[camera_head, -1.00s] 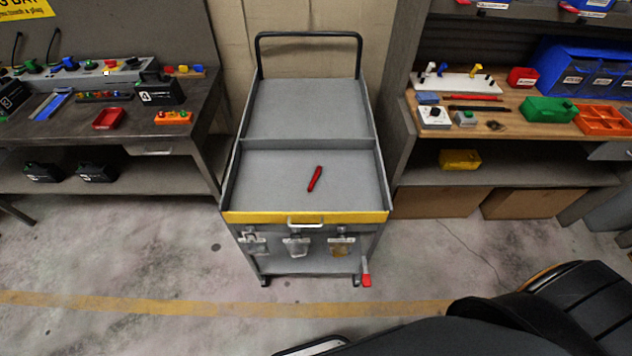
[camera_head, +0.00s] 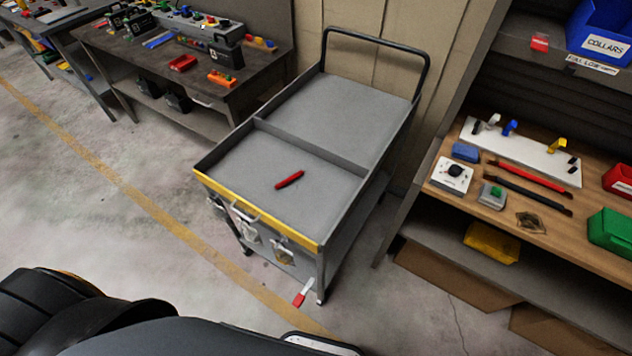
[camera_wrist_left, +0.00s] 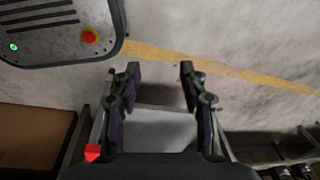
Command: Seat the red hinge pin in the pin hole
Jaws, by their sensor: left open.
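The red hinge pin (camera_head: 289,180) lies on the grey front tray of the cart (camera_head: 265,205), apart from any gripper. I cannot make out the pin hole; metal fittings (camera_head: 247,230) hang on the cart's front below the yellow edge, too small to read. In the left wrist view my left gripper (camera_wrist_left: 160,70) is open, with nothing between its fingertips. The floor and a grey panel (camera_wrist_left: 160,130) show beyond its fingers. My left gripper does not show in the head view, and my right gripper is in neither current view.
A wooden bench (camera_head: 470,195) with tools and bins stands to the right. A dark bench (camera_head: 150,55) stands at the back left. A red-ended lever (camera_head: 303,293) sticks out low at the cart's front corner. The floor left of the cart is clear.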

